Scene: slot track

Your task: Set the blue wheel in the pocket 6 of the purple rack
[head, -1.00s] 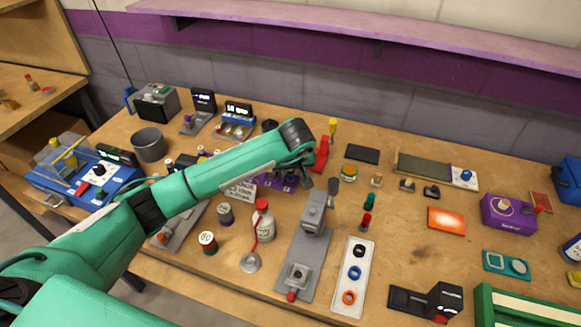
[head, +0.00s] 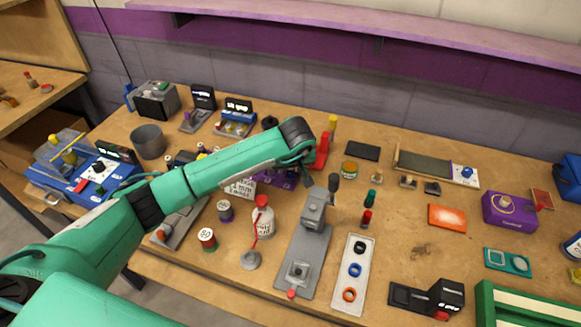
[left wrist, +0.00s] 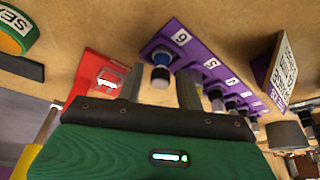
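The purple rack (left wrist: 205,65) runs across the left wrist view, with numbered white labels; the label 6 is at its near end. A blue wheel-like piece (left wrist: 161,60) with a dark lower end is at pocket 6; how deep it sits I cannot tell. My left gripper (left wrist: 160,72) has its two fingers on either side of this piece, with a gap on both sides, so it looks open. My right gripper is not in view.
A red object (left wrist: 100,85) stands close beside the left finger. Darker pieces (left wrist: 232,104) sit along the other pockets. A lettered sign (left wrist: 283,68) stands beyond the rack. A grey press-like stand (head: 312,215) and a white bottle (head: 263,222) are near in the head view.

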